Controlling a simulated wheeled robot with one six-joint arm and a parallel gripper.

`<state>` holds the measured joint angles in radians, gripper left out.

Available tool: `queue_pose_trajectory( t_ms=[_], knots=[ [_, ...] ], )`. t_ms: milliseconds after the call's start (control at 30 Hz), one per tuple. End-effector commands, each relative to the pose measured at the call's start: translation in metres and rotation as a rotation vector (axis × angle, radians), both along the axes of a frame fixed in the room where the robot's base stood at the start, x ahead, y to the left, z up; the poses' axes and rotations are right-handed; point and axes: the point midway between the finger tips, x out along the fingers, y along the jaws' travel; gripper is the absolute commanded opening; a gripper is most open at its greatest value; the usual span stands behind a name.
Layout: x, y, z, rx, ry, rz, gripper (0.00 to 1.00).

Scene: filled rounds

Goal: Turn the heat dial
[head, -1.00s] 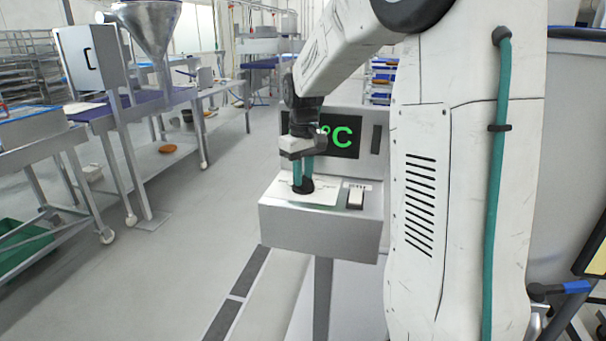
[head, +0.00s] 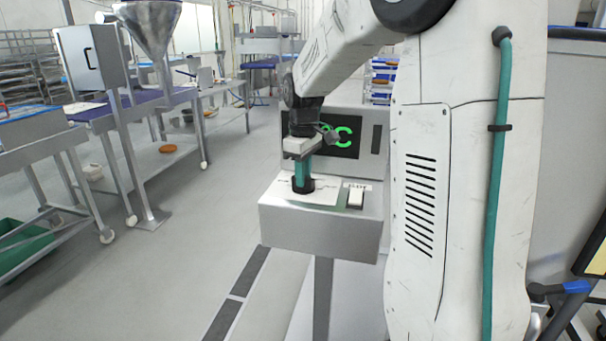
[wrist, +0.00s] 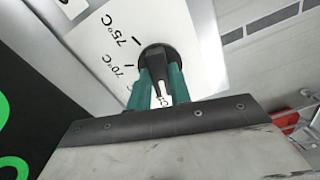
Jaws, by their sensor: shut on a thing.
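The heat dial (head: 303,187) is a round black knob on a white scale plate on top of a grey control box. In the wrist view the dial (wrist: 158,56) sits beside the printed marks 70°C and 75°C. My gripper (head: 302,180) points down over it, and its green fingers (wrist: 160,85) are shut on the dial, one on each side. A pale pointer strip with partly hidden print shows between the fingers. The display (head: 345,140) behind shows a green °C, and my wrist hides its number.
A white rocker switch (head: 356,196) sits right of the dial on the same box (head: 320,228). A long work table (head: 130,115) with a steel funnel stands at the left. The floor between is clear.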

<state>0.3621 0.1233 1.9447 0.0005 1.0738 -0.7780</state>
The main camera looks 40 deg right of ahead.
Motion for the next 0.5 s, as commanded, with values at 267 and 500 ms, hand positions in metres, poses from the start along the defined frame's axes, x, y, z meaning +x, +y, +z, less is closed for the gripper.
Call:
queue_pose_trajectory(
  t_ms=[267, 500],
  knots=[
    [0.0002, -0.0002, 0.0009, -0.001, -0.002, 0.001, 0.42],
    [0.0002, 0.0001, 0.0005, -0.001, 0.000, 0.001, 0.42]
  ],
)
